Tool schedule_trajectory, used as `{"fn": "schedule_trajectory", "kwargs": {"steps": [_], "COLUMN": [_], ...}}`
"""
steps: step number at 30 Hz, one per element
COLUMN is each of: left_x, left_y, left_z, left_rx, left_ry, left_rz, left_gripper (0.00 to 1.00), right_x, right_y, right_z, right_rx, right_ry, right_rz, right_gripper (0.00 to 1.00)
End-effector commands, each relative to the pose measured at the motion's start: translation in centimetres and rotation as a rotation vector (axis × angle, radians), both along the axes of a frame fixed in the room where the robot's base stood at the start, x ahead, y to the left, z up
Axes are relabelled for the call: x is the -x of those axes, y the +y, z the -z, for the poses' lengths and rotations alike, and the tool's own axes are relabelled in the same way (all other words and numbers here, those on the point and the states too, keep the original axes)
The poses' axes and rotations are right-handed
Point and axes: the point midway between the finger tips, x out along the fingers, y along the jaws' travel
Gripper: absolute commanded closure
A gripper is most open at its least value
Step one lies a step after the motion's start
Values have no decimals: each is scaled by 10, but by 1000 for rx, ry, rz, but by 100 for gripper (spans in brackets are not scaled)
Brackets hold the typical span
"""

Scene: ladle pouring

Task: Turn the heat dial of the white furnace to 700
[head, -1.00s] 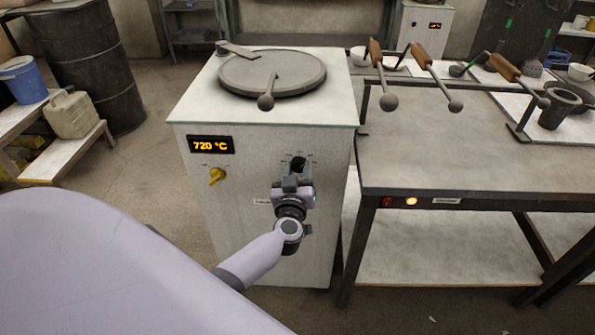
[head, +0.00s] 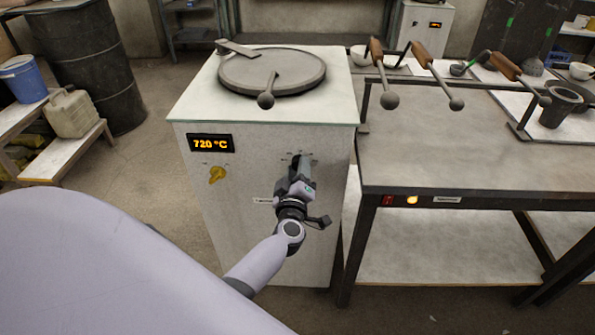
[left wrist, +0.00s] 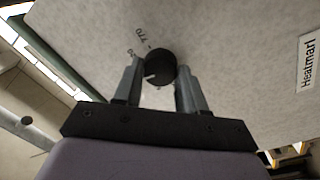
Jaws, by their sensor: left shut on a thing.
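The white furnace (head: 245,235) stands left of the table, its front face towards me. Its display (head: 211,144) reads 720 °C. The black heat dial (left wrist: 160,68) is on the upper right of the front face, with printed marks around it; one mark seems to read 770. In the left wrist view my left gripper (left wrist: 162,85) has one finger on each side of the dial and is shut on it. In the head view my left gripper (head: 297,168) hides most of the dial. My right gripper is not in view.
A round lid (head: 272,72) with a handle lies on top of the furnace. The dark table (head: 450,150) stands close on the right, with ladles (head: 423,55) along its back. A bench (head: 60,155) with a jug stands at left.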

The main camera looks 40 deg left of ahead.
Motion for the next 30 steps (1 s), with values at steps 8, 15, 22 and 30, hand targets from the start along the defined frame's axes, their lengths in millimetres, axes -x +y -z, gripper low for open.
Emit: {"fn": "schedule_trajectory", "kwargs": {"steps": [8,15,22,30], "left_x": [0,0,0,0], "left_y": [-1,-1,-1,-1], "left_z": [1,1,1,1], "left_rx": [97,123,124,124], "left_ry": [-58,-74,-74,-74], "left_rz": [0,0,0,0], "left_gripper": [90,90,90,34], "right_x": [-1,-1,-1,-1], "right_y": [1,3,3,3], "right_z": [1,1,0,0], "right_rx": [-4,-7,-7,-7], "right_ry": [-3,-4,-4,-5], "right_rz": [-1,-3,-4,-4], "right_gripper": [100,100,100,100]}}
